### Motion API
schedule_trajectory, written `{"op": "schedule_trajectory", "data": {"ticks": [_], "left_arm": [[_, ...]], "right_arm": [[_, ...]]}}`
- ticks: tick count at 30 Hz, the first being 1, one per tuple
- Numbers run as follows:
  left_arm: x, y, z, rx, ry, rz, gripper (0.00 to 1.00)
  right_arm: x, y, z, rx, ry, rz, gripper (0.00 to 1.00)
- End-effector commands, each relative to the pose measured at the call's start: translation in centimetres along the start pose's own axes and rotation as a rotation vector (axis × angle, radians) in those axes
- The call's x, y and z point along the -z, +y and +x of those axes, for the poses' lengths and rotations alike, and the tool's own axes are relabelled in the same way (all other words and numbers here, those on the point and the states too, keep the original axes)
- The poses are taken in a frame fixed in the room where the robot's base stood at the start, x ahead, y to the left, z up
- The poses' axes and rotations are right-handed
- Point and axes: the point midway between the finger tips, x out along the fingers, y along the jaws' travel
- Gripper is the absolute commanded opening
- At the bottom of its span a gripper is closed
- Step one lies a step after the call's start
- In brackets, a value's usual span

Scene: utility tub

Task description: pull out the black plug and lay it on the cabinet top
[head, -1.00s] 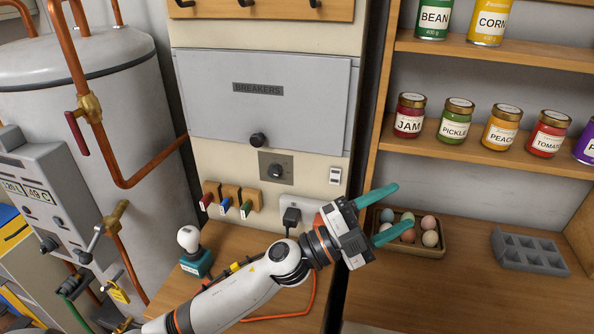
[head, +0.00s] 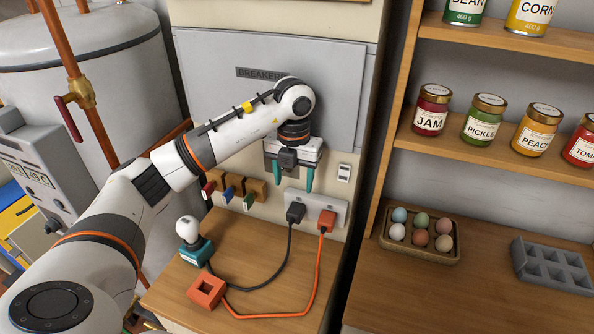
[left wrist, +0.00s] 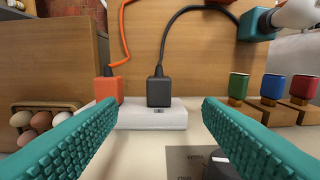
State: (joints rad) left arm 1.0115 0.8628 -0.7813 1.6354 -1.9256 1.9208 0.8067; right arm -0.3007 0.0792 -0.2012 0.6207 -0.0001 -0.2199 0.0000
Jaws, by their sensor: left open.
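The black plug (head: 295,212) sits in a white outlet strip (head: 329,206) on the panel, left of an orange plug (head: 327,219). Its black cord runs down over the wooden cabinet top (head: 190,288). My left gripper (head: 293,184) is open and empty, above the outlet strip, fingers pointing down. In the left wrist view the black plug (left wrist: 159,90) shows between the two teal fingers, beyond their tips and apart from them, and the orange plug (left wrist: 109,89) is beside it. My right gripper is not in view.
A lamp with a white bulb (head: 190,232) and an orange square socket block (head: 206,290) stand on the cabinet top. Colored key switches (head: 233,190) are left of the outlet. An egg tray (head: 422,238) is on the right shelf. The cabinet top's front left is bare.

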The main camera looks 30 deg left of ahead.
Motion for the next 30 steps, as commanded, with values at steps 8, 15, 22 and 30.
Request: {"op": "schedule_trajectory", "data": {"ticks": [8,15,22,30], "left_arm": [[-0.2,0.1,5.0,-0.001,-0.006,0.002,0.6],[-0.1,0.2,8.9,-0.004,-0.004,0.004,0.6],[-0.1,0.2,10.5,-0.004,-0.001,0.004,0.6],[-0.1,0.2,10.7,-0.004,0.0,0.004,0.6]], "right_arm": [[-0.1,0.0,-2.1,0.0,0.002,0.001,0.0],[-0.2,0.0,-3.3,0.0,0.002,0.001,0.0],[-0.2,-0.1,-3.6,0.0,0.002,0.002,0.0],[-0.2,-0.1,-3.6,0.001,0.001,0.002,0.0]]}}
